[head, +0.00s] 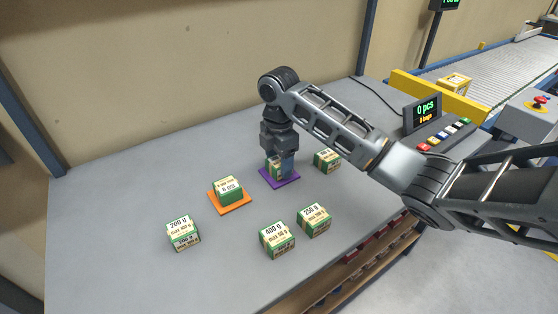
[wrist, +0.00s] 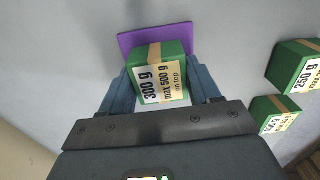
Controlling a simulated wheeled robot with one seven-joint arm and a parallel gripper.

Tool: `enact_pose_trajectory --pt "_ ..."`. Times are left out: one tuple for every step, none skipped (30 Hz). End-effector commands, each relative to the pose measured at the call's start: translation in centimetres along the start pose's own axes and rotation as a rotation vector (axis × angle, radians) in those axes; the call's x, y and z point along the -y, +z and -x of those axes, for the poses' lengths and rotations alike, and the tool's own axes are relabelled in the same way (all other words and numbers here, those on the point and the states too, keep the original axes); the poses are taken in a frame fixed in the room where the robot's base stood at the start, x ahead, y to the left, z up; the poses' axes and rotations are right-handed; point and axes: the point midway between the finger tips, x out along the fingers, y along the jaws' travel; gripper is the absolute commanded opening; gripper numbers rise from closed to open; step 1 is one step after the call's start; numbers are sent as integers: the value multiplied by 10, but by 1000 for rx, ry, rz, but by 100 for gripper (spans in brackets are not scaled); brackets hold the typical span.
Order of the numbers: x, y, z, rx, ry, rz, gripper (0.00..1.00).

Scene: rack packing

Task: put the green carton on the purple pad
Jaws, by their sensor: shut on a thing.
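My gripper (head: 279,164) points down over the purple pad (head: 293,180) in the head view. It is shut on a green carton (head: 273,170) with a brown tape band. In the wrist view the carton (wrist: 160,82) sits between the two blue-grey fingers of my gripper (wrist: 161,84), and its white label reads 300 g, max 500 g on top. The purple pad (wrist: 150,38) shows behind and beside it. The carton looks upright and within or close over the pad; I cannot tell whether its base touches. My fingers partly hide it in the head view.
A green carton (head: 229,190) stands on an orange pad (head: 242,208). Other green cartons stand around: one (head: 183,233) at left, two in front (head: 277,239) (head: 314,220), and one (head: 327,160) just right of the purple pad. A counter display (head: 424,110) stands at the right. The table's left is clear.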

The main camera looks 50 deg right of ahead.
Motion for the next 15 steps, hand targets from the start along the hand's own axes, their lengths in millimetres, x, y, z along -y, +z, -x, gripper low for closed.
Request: enact_pose_trajectory --pt "0 0 -1 0 0 0 13" --pt "0 0 -2 0 0 0 13" --pt "0 0 -3 0 0 0 63" --pt "0 0 -3 0 0 0 66" --pt "0 0 -3 0 0 0 69" --pt "0 0 -3 0 0 0 72" --pt "0 0 -2 0 0 0 75" --pt "0 0 -2 0 0 0 78" --pt "0 0 -2 0 0 0 82" --pt "0 0 -2 0 0 0 85" --pt "0 0 -2 0 0 0 87" --pt "0 0 -2 0 0 0 87" --pt "0 0 -2 0 0 0 87" --pt "0 0 -2 0 0 0 87" --pt "0 0 -2 0 0 0 87"
